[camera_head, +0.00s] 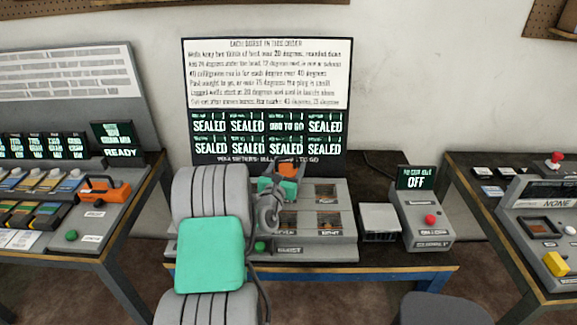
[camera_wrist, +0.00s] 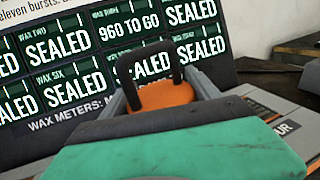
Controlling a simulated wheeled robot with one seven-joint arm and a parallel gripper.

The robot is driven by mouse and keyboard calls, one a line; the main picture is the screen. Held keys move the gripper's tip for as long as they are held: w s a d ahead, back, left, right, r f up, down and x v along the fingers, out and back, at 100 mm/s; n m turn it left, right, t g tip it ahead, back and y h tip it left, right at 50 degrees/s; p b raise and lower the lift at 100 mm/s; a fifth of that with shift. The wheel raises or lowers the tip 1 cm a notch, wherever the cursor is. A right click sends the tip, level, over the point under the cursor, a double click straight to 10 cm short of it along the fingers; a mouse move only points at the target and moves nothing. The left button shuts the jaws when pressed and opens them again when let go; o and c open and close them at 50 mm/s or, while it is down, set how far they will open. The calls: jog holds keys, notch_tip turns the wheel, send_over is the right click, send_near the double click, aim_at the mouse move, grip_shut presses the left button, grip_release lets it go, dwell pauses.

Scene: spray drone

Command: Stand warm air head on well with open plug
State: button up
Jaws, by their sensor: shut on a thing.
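My gripper (camera_head: 285,178) is shut on an orange piece, which looks like the warm air head (camera_head: 289,169), over the back left of the grey well unit. A back right well (camera_head: 327,194), a front left well (camera_head: 287,222) and a front right well (camera_head: 330,223) show dark windows with brownish insides. Which plug is open is too small to tell.
The meter board (camera_head: 266,136) behind reads SEALED on all panels but one, which reads 960 TO GO in the wrist view (camera_wrist: 129,35). A grey block (camera_head: 380,221) and a red-button box (camera_head: 428,222) reading OFF stand right. An orange-and-black tool (camera_head: 104,190) lies on the left table.

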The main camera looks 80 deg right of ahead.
jog(key=o, duration=2)
jog(key=shift+r, duration=0.2)
jog(key=a, duration=0.4)
jog(key=a+b, duration=0.1)
jog(key=a, duration=0.3)
jog(key=a+b, duration=0.1)
jog(key=a, duration=0.3)
jog(key=shift+w+f, duration=0.1)
jog(key=shift+w, duration=0.25)
